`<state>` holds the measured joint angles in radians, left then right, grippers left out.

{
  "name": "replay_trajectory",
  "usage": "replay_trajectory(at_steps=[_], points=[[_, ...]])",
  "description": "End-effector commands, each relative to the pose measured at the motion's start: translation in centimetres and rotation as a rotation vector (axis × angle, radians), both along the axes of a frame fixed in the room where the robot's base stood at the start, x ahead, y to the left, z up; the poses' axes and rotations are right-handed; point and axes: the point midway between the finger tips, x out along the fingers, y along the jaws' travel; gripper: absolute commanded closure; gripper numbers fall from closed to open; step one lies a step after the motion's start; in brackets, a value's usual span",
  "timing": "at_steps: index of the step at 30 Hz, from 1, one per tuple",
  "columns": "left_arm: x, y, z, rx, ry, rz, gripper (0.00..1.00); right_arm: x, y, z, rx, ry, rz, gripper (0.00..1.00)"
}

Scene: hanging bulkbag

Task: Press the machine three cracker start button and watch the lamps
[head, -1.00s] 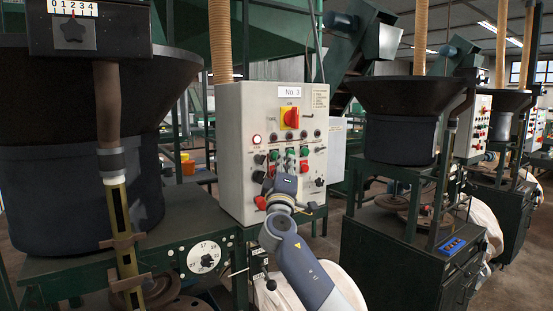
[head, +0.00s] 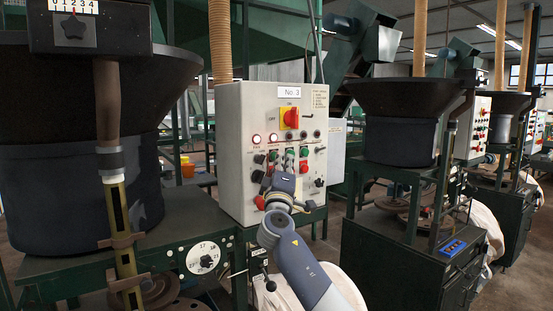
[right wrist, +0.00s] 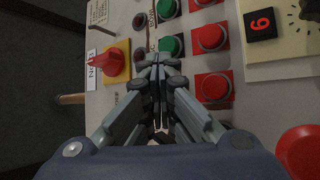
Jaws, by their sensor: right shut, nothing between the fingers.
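The grey-white control panel (head: 232,150) of machine No. 3 stands in the middle of the head view. Its row of lamps runs above the buttons. Green buttons (head: 304,149) sit above red buttons (head: 304,167). My right gripper (head: 287,163) is shut and empty at the panel. In the right wrist view its fingertips (right wrist: 158,72) lie beside a green button (right wrist: 170,46); I cannot tell whether they touch the panel. My left gripper is out of view.
A red-yellow rotary switch (head: 290,117) sits high on the panel and a red mushroom button (head: 259,202) low on it. A large dark hopper (head: 80,150) stands close at the left. Another machine's hopper (head: 402,130) stands to the right.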

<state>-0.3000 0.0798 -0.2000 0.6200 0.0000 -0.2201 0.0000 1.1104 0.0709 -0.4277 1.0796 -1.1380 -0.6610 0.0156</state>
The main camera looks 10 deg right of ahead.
Motion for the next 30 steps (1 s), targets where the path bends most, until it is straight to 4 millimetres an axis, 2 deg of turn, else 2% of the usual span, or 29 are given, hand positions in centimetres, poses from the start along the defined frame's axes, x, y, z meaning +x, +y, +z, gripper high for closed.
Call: replay_trajectory(at_steps=[30], points=[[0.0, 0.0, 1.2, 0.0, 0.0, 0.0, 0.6, -2.1, -0.7, 0.0, 0.001, 0.001, 0.001, 1.0]])
